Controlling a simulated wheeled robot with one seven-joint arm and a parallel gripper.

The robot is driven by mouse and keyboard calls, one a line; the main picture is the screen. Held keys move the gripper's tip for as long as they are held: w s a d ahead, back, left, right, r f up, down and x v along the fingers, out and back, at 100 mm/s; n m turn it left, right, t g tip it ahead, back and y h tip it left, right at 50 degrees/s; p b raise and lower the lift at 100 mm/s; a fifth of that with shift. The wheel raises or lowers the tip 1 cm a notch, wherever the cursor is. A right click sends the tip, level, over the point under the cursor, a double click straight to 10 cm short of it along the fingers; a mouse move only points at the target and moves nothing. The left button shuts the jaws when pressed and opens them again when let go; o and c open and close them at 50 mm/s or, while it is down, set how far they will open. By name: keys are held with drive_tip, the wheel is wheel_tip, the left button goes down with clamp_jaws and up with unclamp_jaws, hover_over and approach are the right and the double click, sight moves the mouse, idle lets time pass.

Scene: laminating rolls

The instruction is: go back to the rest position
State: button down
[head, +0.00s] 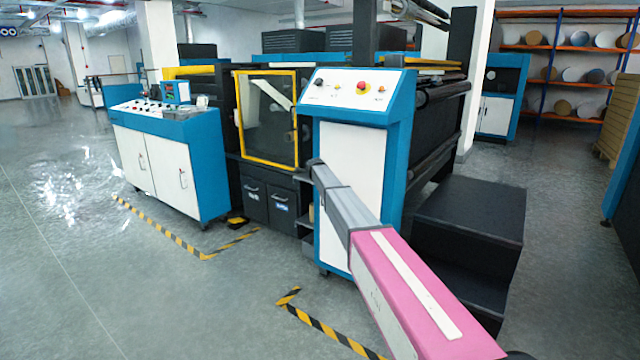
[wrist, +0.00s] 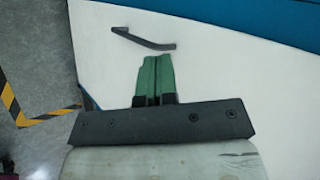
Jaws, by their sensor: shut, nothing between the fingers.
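My gripper (wrist: 154,60) shows in the wrist view with its two green fingers pressed together and nothing between them. Its fingertips are just below a dark bar handle (wrist: 143,40) on a white panel (wrist: 230,75) with a blue edge above. A small gap shows between the fingertips and the handle. In the head view my pink and grey arm reaches from the lower right toward the machine's front, across the blue and white control console (head: 335,150). My gripper cannot be made out there.
A blue and white cabinet (head: 160,165) stands at the left. A yellow-framed window (head: 268,118) and dark drawers (head: 268,203) are beside the console. Black steps (head: 470,225) are at the right. Striped floor tape (head: 320,325) lies in front. The left floor is open.

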drive_tip(key=s+a+r, duration=0.3)
drive_tip(key=s+r, duration=0.1)
drive_tip(key=s+d+f+n+g, duration=0.25)
drive_tip(key=s+d+f, duration=0.25)
drive_tip(key=s, duration=0.6)
drive_tip(key=s+d+f+n+g, duration=0.1)
drive_tip(key=s+d+f+n, duration=0.35)
drive_tip(key=s, duration=0.55)
drive_tip(key=s+d+f+n+g, duration=0.2)
drive_tip(key=s+d+f, duration=0.35)
drive_tip(key=s, duration=0.55)
drive_tip(key=s+d+f+n+g, duration=0.1)
drive_tip(key=s+d+n, duration=0.1)
drive_tip(key=s, duration=0.8)
drive_tip(key=s+d+f+n+g, duration=0.1)
drive_tip(key=s+d+f+n, duration=0.1)
drive_tip(key=s, duration=0.8)
drive_tip(key=s+d+f+n+g+y, duration=0.1)
drive_tip(key=s+d+n, duration=0.3)
drive_tip(key=s, duration=0.6)
drive_tip(key=shift+s+f+n+g, duration=0.2)
drive_tip(key=shift+f+n+g, duration=0.25)
drive_tip(key=shift+n, duration=0.65)
